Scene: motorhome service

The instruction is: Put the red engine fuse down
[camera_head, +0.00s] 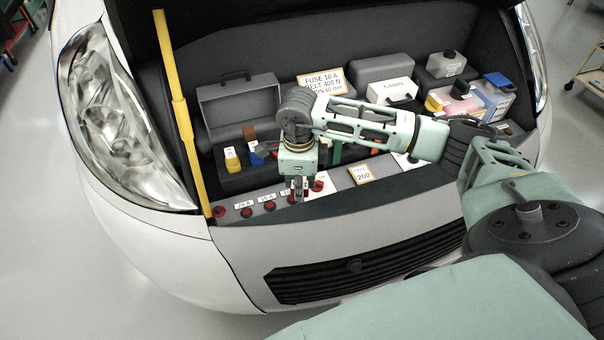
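My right arm comes in from the right. Its gripper (299,191) points down over the front strip of the engine bay, with its fingers close together. A bit of red shows at the fingers, but I cannot tell whether it is the red engine fuse held between them or a red part behind. Round red pieces (246,212) sit along the labelled strip (231,216), with tags such as 20 A and 15 A. A yellow block (232,159) and a blue block (256,158) stand in the dark tray (236,182) to the left. My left gripper is out of view.
A yellow prop rod (179,105) rises at the left of the bay. Behind stand an open grey case (240,97), a fuse sign (322,82) and several containers at the right. A small card (361,173) lies right of the gripper. The dark front ledge is mostly clear.

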